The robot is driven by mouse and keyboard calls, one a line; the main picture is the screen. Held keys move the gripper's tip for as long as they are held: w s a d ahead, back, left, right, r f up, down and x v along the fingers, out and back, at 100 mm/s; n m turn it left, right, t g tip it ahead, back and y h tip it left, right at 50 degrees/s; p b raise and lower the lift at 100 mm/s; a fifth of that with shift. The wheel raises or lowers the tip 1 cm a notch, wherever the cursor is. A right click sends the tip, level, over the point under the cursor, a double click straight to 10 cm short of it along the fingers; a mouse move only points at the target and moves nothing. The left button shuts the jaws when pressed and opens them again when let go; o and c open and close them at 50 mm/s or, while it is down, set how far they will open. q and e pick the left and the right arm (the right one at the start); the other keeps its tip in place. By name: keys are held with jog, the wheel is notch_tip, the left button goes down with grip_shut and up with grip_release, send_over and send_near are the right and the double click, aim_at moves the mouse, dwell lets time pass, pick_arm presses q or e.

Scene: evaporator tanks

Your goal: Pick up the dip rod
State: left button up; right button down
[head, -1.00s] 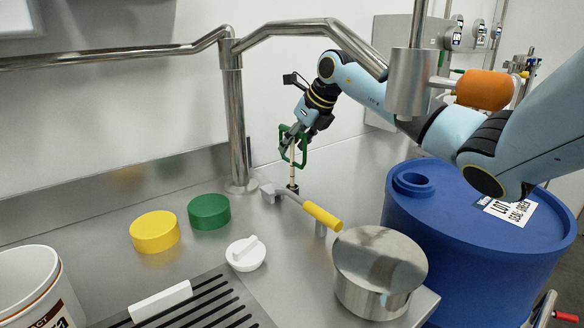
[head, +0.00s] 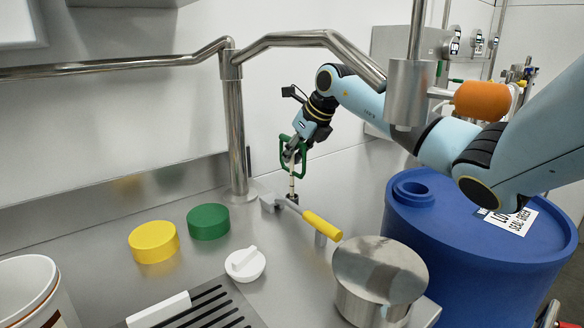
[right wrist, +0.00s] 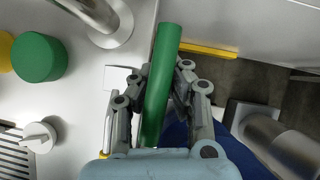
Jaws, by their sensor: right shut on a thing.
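The dip rod (head: 292,185) has a green loop handle and a pale, thin shaft. It stands about upright at the back of the steel counter, beside the grey end of a yellow-handled lever. My right gripper (head: 291,158) is shut on the green handle, above the counter. In the right wrist view, the handle shows as a thick green bar (right wrist: 158,90) between the fingers of the right gripper (right wrist: 160,82). The shaft's lower end meets a small dark fitting near the lever; whether it is still inside cannot be told. My left gripper is not in view.
A yellow-handled lever (head: 321,225) and a steel pot (head: 362,295) are in front of the rod. A blue drum (head: 460,270) stands to the right. A steel pipe post (head: 236,135) rises close on the left. Yellow (head: 153,242) and green (head: 208,221) caps lie on the counter.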

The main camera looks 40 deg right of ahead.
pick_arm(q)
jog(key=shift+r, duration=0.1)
pick_arm(e)
jog(key=shift+r, duration=0.1)
pick_arm(q)
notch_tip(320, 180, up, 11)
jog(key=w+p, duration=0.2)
jog(key=p, duration=0.9)
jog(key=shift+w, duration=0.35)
pick_arm(e)
notch_tip(320, 180, up, 18)
pick_arm(q)
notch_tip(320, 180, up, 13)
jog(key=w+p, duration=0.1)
jog(key=p, duration=1.2)
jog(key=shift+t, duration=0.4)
pick_arm(e)
notch_tip(320, 180, up, 18)
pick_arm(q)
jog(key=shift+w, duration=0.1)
